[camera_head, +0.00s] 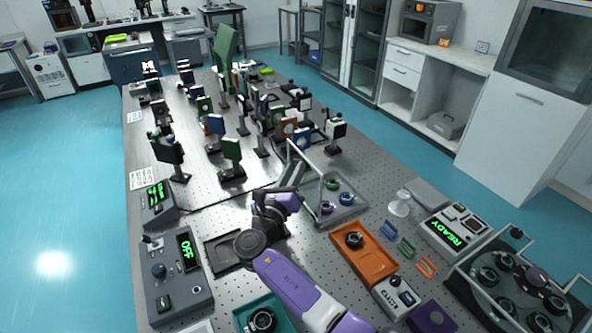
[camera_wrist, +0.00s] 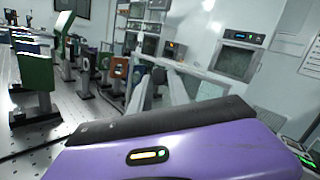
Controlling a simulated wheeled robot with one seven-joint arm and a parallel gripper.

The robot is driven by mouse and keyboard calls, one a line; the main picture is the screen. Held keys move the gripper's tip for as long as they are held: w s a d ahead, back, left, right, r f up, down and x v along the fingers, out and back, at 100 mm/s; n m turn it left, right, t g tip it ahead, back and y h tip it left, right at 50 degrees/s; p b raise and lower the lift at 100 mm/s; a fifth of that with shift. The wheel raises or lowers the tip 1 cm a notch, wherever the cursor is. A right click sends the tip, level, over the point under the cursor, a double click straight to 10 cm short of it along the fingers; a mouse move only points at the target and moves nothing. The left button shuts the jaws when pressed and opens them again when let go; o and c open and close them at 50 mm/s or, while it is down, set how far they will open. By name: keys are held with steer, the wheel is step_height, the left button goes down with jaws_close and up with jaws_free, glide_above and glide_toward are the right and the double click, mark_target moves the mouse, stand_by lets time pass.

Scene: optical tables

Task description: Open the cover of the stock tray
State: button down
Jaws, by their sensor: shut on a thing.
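The stock tray (camera_head: 352,208) is a grey-rimmed box on the perforated table, right of my gripper in the head view. Several coloured ring-shaped parts lie in it. Its clear cover (camera_head: 312,160) has a pale frame and stands raised at a steep tilt along the tray's left side. My gripper (camera_head: 296,172) is shut on the cover's frame, near its upper part. In the wrist view my gripper's pale fingers (camera_wrist: 163,90) meet the cover's frame bar (camera_wrist: 205,75), which runs across behind them. The exact contact is partly hidden by my wrist.
An orange tray (camera_head: 372,268) with a dark round part lies in front of the stock tray. A control box reading OFF (camera_head: 175,272) stands at left, a READY box (camera_head: 452,232) at right. Optics on posts (camera_head: 232,150) crowd the table behind.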

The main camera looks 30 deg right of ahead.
steer(key=shift+f+y, duration=0.3)
steer(key=shift+f, duration=0.65)
steer(key=c, duration=1.7)
jaws_free()
steer(key=o, duration=0.4)
steer(key=shift+w+f, duration=0.1)
steer(key=shift+f, duration=0.05)
steer(key=shift+o, duration=0.2)
steer(key=shift+d, duration=0.3)
steer(key=shift+r, duration=0.25)
steer(key=b+v, duration=0.1)
steer(key=v, duration=1.1)
steer(key=shift+w, duration=0.1)
